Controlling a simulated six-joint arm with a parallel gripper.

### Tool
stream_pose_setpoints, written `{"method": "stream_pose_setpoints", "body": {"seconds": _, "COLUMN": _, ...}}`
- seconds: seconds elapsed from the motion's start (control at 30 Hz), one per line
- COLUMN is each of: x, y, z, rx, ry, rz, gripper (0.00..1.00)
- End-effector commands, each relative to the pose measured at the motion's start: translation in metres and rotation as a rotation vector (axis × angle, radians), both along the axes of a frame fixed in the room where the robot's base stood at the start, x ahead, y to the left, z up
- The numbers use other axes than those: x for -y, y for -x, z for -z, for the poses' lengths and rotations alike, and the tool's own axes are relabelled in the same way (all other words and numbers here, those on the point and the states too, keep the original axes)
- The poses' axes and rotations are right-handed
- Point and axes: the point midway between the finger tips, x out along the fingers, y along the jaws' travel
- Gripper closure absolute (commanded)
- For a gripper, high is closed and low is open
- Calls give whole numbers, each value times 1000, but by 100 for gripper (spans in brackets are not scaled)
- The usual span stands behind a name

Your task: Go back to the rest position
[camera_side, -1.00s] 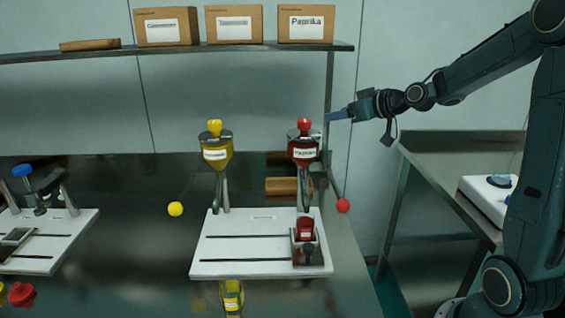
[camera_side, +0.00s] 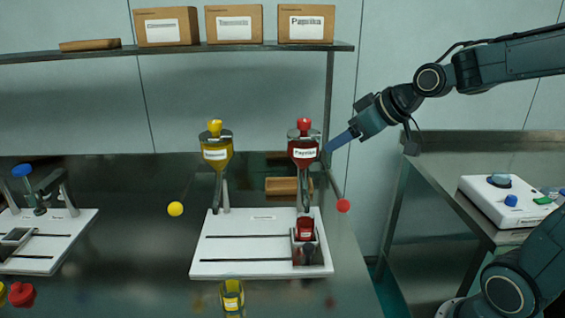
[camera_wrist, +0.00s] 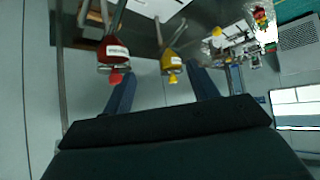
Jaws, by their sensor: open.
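My gripper (camera_side: 341,141) is in the air to the right of the red paprika dispenser (camera_side: 303,153), just right of the shelf post, with its blue fingers pointing left and down. In the wrist view my gripper (camera_wrist: 163,92) shows its two blue fingers spread apart with nothing held between them. The red dispenser also shows in the wrist view (camera_wrist: 113,54), as does the yellow dispenser (camera_wrist: 172,62). A red jar (camera_side: 305,228) stands in the holder below the red dispenser, on the white base plate (camera_side: 225,268).
A shelf (camera_side: 90,54) with labelled boxes runs along the wall. A yellow jar (camera_side: 232,295) stands in front of the base plate. Another white station (camera_side: 60,245) is at the left. A white button box (camera_side: 500,205) sits on the right-hand table (camera_side: 450,150).

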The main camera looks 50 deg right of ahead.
Motion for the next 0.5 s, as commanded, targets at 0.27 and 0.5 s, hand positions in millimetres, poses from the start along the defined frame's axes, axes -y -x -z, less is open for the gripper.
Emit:
{"method": "stream_pose_setpoints", "body": {"seconds": 0.27, "x": -41, "y": 75, "z": 6, "rx": -148, "ry": 15, "rz": 13, "gripper": 41}}
{"method": "stream_pose_setpoints", "body": {"seconds": 0.5, "x": -55, "y": 140, "z": 18, "rx": -261, "ry": 10, "rz": 54, "gripper": 41}}
